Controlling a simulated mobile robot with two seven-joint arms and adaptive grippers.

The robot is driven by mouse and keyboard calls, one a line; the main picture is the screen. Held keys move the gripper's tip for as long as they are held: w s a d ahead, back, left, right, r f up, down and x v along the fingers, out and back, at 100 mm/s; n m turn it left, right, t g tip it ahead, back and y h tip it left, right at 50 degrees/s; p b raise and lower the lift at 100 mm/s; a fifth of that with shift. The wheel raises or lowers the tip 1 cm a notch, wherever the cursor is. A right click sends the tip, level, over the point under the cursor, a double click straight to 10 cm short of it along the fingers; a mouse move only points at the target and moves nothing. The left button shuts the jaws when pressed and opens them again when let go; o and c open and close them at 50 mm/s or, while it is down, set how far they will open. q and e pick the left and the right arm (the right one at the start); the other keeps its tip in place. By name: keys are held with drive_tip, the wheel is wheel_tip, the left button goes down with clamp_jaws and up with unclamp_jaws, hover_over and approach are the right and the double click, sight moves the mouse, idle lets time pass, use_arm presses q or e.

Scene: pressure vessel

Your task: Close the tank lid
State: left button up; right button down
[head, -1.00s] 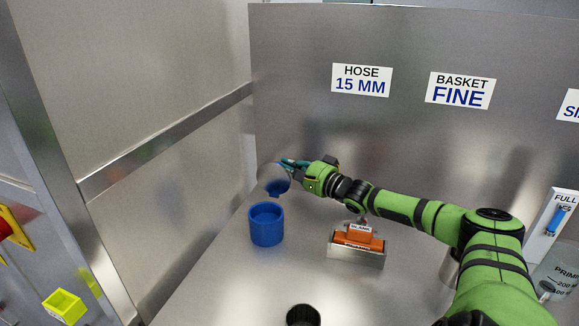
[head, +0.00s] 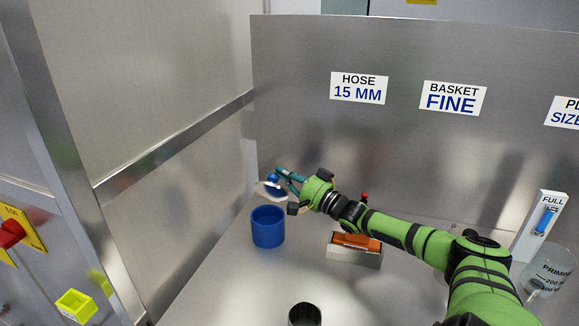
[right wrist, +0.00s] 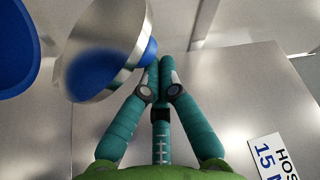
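The blue open-topped tank (head: 268,228) stands on the metal bench, and its blue wall shows at the left of the right wrist view (right wrist: 15,50). A shiny metal lid (head: 268,193) with a blue knob (head: 272,179) is tilted above and behind the tank, leaving its mouth open. In the right wrist view the lid (right wrist: 112,35) lies left of my fingers. My right gripper (head: 280,174) has its teal fingers drawn together (right wrist: 161,65), tips beside the knob (right wrist: 150,52). I cannot tell whether they touch it. My left gripper is out of view.
An orange block in a metal holder (head: 355,251) sits right of the tank, under my right arm. A dark round cup (head: 304,315) is at the front. A clear beaker (head: 548,270) stands at the right. Metal walls close off the left and back.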

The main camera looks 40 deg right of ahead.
sight(270, 188)
drive_tip(key=shift+s+a+p, duration=0.3)
drive_tip(key=shift+a+p, duration=0.25)
drive_tip(key=shift+p, duration=0.05)
drive_tip(key=shift+s+a+p, duration=0.25)
drive_tip(key=shift+a+p, duration=0.25)
drive_tip(key=shift+p, duration=0.05)
drive_tip(key=shift+s+a+f, duration=0.15)
drive_tip(key=shift+a, duration=0.15)
drive_tip(key=shift+s+a+f+p, duration=0.15)
drive_tip(key=shift+a+f+p, duration=0.05)
drive_tip(key=shift+a+p, duration=0.15)
drive_tip(key=shift+s+a+f+n, duration=0.15)
drive_tip(key=shift+a+f+n, duration=0.1)
drive_tip(key=shift+n, duration=0.45)
drive_tip(key=shift+s+a+f+y, duration=0.25)
drive_tip(key=shift+a+f+y, duration=0.15)
drive_tip(key=shift+a+f, duration=0.15)
drive_tip(key=n+b, duration=0.1)
drive_tip(key=n, duration=0.1)
drive_tip(key=a+f+n+y, duration=0.1)
drive_tip(key=n, duration=0.1)
drive_tip(key=shift+s+a+f+t+y+b, duration=0.2)
drive_tip(key=shift+s+t+y+b, duration=0.1)
drive_tip(key=shift+s+t+b, duration=0.1)
drive_tip(key=shift+s+a+f, duration=0.1)
drive_tip(key=shift+a+f, duration=0.2)
drive_tip(key=shift+f, duration=0.05)
